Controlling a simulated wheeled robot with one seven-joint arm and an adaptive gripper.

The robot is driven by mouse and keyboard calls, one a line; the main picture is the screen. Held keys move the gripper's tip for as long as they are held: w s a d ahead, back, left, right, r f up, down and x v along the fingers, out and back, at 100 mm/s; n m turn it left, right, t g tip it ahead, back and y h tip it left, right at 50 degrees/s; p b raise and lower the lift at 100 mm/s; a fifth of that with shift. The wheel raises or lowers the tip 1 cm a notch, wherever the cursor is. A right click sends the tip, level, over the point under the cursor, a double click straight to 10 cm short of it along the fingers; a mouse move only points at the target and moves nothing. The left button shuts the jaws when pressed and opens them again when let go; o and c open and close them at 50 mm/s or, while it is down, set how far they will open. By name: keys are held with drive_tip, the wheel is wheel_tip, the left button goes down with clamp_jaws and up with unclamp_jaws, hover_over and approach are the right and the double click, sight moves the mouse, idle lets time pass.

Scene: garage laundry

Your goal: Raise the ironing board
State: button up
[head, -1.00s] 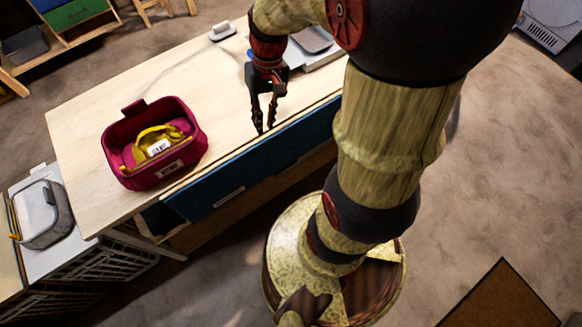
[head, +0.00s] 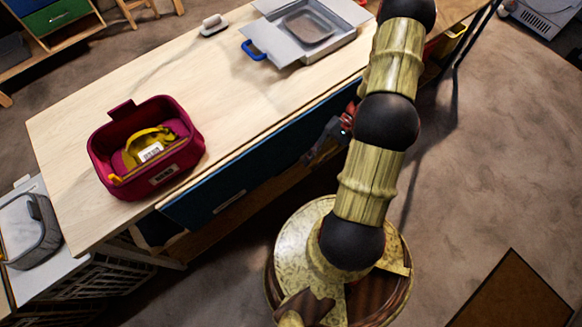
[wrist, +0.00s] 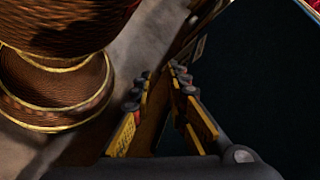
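I cannot make out an ironing board for certain in either current view. A long table with a pale wood top (head: 235,95) and a dark blue front panel (head: 285,143) crosses the head view. My gripper (head: 310,157) hangs low in front of this panel, partly hidden by my arm. In the wrist view my gripper's fingers (wrist: 160,72) stand apart with nothing seen between them. A dark flat surface (wrist: 255,80), probably the blue panel, fills the right of that view, close beside the fingers. I cannot tell whether they touch it.
A magenta basket (head: 112,172) with yellow contents stands on the table's left end. Grey trays (head: 325,50) and a small brush-like item (head: 214,25) lie farther back. A brown mat (head: 510,295) lies on open floor at right.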

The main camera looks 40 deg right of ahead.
drive_tip(key=w+d+f+n+t+y+b, duration=0.1)
drive_tip(key=w+f+t+b, duration=0.15)
drive_tip(key=f+t, duration=0.6)
drive_tip(key=w+d+f+n+t+y+b, duration=0.1)
drive_tip(key=w+f+t, duration=0.2)
drive_tip(key=f+t, duration=0.55)
drive_tip(key=shift+w+a+f+g+b, duration=0.2)
drive_tip(key=shift+w+a+g, duration=0.25)
drive_tip(key=shift+w+a, duration=0.45)
drive_tip(key=shift+w+a+f+g+b, duration=0.15)
drive_tip(key=shift+w+a+g, duration=0.25)
drive_tip(key=shift+w+a, duration=0.45)
drive_tip(key=shift+w+a+f+g+b, duration=0.15)
drive_tip(key=shift+w+a+g, duration=0.3)
drive_tip(key=shift+w+a, duration=0.45)
drive_tip(key=shift+s+a+f, duration=0.1)
drive_tip(key=shift+s+a, duration=0.05)
drive_tip(key=shift+s, duration=0.05)
clamp_jaws()
